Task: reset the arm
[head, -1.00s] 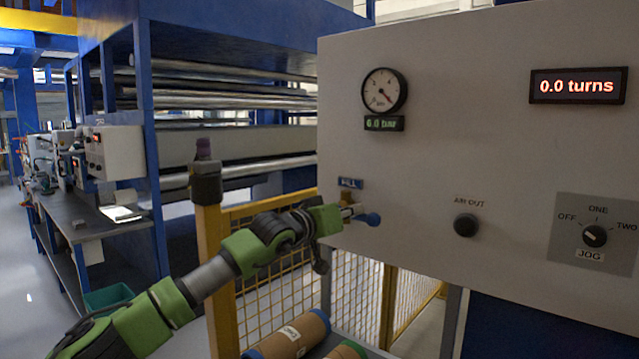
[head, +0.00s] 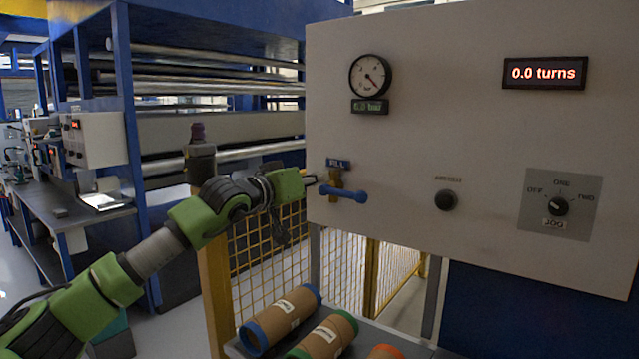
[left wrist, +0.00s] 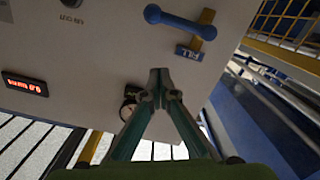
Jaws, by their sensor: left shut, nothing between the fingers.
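My left gripper (head: 311,180) is shut and empty, with its green arm coming in from the lower left. Its fingertips are just left of the blue valve handle (head: 346,193) on the pale control panel (head: 420,110). The handle lies roughly level on a brass valve under a small blue label. In the left wrist view, the shut fingertips (left wrist: 160,82) are apart from the blue handle (left wrist: 178,22). My right gripper is in neither view.
The panel carries a round gauge (head: 370,75), a "0.0 turns" display (head: 545,73), a black button (head: 446,200) and a jog knob (head: 558,206). Cardboard rolls (head: 281,319) lie below. A yellow mesh fence (head: 268,245) and post stand behind my arm.

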